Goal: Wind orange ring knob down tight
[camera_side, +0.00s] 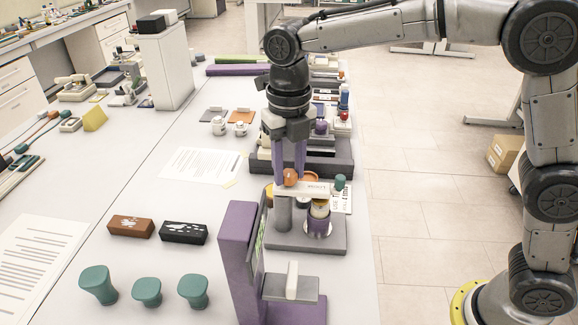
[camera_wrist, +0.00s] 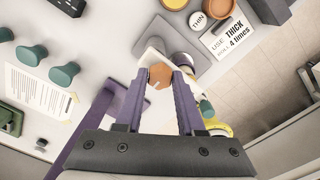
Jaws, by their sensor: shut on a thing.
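The orange knob (camera_side: 290,177) sits on the left part of a whitish bar (camera_side: 318,189) with printed letters. In the wrist view the knob (camera_wrist: 160,76) looks faceted, with a small pale mark near its lower edge. My gripper (camera_side: 289,174) points straight down with two purple fingers. They are shut on the knob, one fingertip on each side, as the wrist view (camera_wrist: 160,73) also shows. The bar lies over a grey post (camera_side: 282,213) on a grey base plate (camera_side: 320,243). The knob's underside and thread are hidden, so I cannot tell whether it touches the bar.
A purple upright stand (camera_side: 240,255) is close in front. A green-topped item (camera_side: 340,182), a pale jar in a purple holder (camera_side: 318,222) and a printed card (camera_wrist: 228,38) are right of the knob. Green knobs (camera_side: 147,291) stand front left.

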